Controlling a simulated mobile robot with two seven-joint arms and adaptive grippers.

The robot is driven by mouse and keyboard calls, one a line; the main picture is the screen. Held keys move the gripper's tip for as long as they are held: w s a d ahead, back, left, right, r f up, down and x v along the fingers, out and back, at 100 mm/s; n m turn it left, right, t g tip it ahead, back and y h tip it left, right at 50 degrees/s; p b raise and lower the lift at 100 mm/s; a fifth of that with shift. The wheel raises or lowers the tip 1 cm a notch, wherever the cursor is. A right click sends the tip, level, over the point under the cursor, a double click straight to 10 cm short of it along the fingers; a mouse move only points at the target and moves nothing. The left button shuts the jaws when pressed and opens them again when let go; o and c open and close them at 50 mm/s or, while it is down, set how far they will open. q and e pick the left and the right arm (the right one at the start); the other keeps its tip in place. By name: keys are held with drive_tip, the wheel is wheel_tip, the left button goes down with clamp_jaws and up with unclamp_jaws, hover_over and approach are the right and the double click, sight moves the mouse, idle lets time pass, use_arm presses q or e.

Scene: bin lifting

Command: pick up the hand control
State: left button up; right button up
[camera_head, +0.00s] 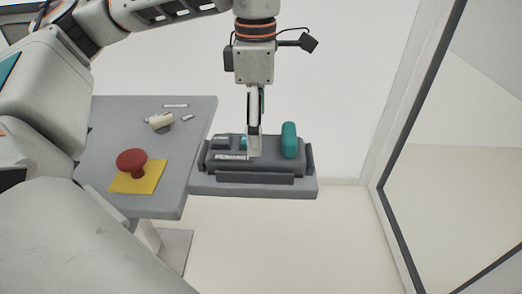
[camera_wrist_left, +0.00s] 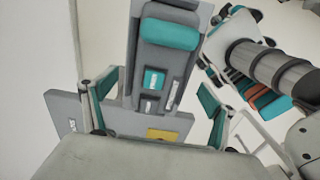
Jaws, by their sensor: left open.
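The hand control (camera_head: 274,164) is a dark grey box with a large teal knob (camera_head: 289,140), a smaller teal button and a white label. It lies in a grey holder (camera_head: 253,188) on the right side of the table. My left gripper (camera_head: 254,150) points down over its middle and hides part of it. In the left wrist view the hand control (camera_wrist_left: 162,60) shows between and beyond the two open fingers (camera_wrist_left: 156,104), with a gap to each side. I cannot tell whether the fingertips touch it. My right gripper is not in view.
A grey table (camera_head: 100,130) to the left carries a red emergency button (camera_head: 131,160) on a yellow plate (camera_head: 140,182) and a small cream knob (camera_head: 160,121). A dark-framed glass panel (camera_head: 420,130) stands to the right. The floor in front of the holder is clear.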

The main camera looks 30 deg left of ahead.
use_arm(q)
drive_tip(key=f, duration=0.4)
drive_tip(key=shift+w+d+f, duration=0.15)
drive_tip(key=shift+d+f, duration=0.05)
drive_tip(key=shift+d, duration=0.05)
drive_tip(key=shift+r, duration=0.1)
drive_tip(key=c, duration=1.9)
drive_tip(key=shift+c, duration=0.2)
